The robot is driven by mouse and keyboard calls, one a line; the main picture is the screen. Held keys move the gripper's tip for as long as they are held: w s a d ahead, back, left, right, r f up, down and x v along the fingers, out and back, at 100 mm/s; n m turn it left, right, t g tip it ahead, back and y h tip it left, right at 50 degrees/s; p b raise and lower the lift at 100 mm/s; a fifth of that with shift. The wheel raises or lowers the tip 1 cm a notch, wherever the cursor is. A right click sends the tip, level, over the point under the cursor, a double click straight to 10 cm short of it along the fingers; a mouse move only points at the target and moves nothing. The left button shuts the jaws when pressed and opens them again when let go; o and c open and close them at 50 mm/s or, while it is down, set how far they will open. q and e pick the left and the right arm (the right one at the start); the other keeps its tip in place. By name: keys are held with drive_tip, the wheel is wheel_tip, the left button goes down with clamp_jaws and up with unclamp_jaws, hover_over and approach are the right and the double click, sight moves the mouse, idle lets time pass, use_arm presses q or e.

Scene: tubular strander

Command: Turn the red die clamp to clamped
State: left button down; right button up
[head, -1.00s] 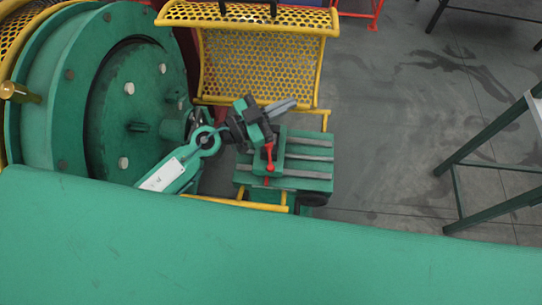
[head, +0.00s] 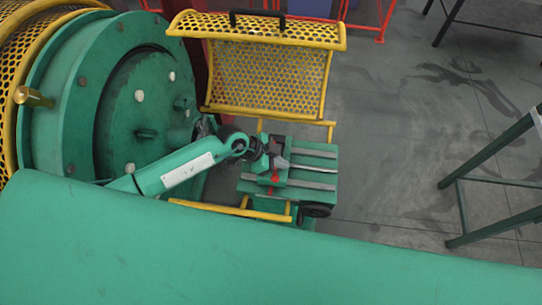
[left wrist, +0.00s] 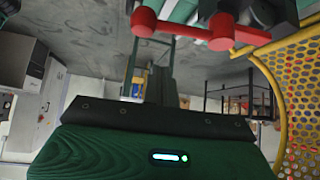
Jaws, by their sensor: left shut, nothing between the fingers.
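The red die clamp (head: 274,178) is a small red handle on a green block at the left part of the green slotted table in the head view. In the left wrist view the red clamp (left wrist: 222,30) shows large at the top, as a bar with round knobs. My left gripper (head: 279,163) is at the block, just above the red handle in the head view. It is shut with nothing between its fingers. I cannot tell whether it touches the handle. The arm partly hides the block. My right gripper is not in view.
A yellow mesh guard (head: 268,75) stands behind the slotted table (head: 310,172). A large green drum (head: 140,105) is at the left. A green surface (head: 250,265) fills the front. A yellow rail (head: 230,210) runs before the table.

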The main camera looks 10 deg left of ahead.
use_arm(q)
drive_tip(key=shift+s+a+f+p, duration=0.1)
drive_tip(key=shift+a+f+p, duration=0.15)
drive_tip(key=shift+f, duration=0.35)
drive_tip(key=shift+s+a+f+p, duration=0.1)
drive_tip(key=shift+a+f+p, duration=0.1)
drive_tip(key=shift+f, duration=0.35)
drive_tip(key=shift+a+f+p, duration=0.2)
drive_tip(key=shift+a+f, duration=0.05)
drive_tip(key=shift+f, duration=0.35)
drive_tip(key=shift+s+a+f+m+g+p, duration=0.15)
drive_tip(key=shift+a+m+g+p, duration=0.45)
drive_tip(key=shift+a+p, duration=0.55)
